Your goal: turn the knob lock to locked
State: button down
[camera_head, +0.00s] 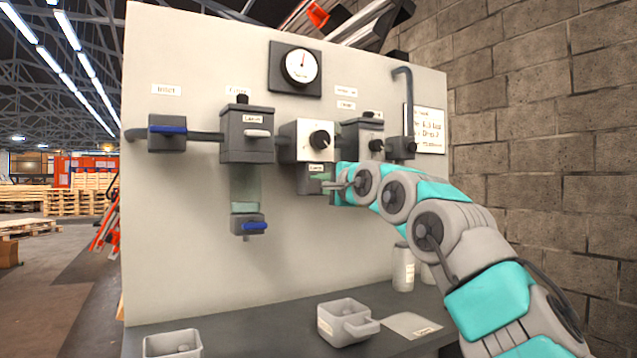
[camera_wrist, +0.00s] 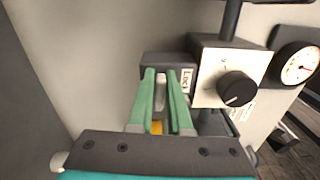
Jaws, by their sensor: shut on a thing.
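The knob lock is a small dark box (camera_wrist: 165,66) on the panel with a white label, seemingly reading "Lock", on its right in the wrist view. In the head view the lock (camera_head: 305,180) sits just under a white box with a round black knob. My gripper (camera_wrist: 161,80) has its two green fingers at the front of the lock, shut on a pale grey knob (camera_wrist: 160,97) between them. The gripper (camera_head: 328,184) comes from the right in the head view and hides part of the lock. The knob's exact angle is hard to read.
The white box (camera_wrist: 212,72) with its black knob (camera_wrist: 236,89) is close beside the fingers. Blue-handled valves (camera_head: 167,133), a dark filter housing (camera_head: 247,140) and a gauge (camera_head: 300,67) are on the panel. A grey cup (camera_head: 338,318) stands on the shelf below.

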jog(key=shift+f+n, duration=0.15)
jog(key=shift+n, duration=0.35)
jog(key=c, duration=0.9)
grip_release()
jog(key=shift+o, duration=0.2)
jog(key=b+v, duration=0.4)
jog(key=v, duration=0.4)
jog(key=shift+w, duration=0.1)
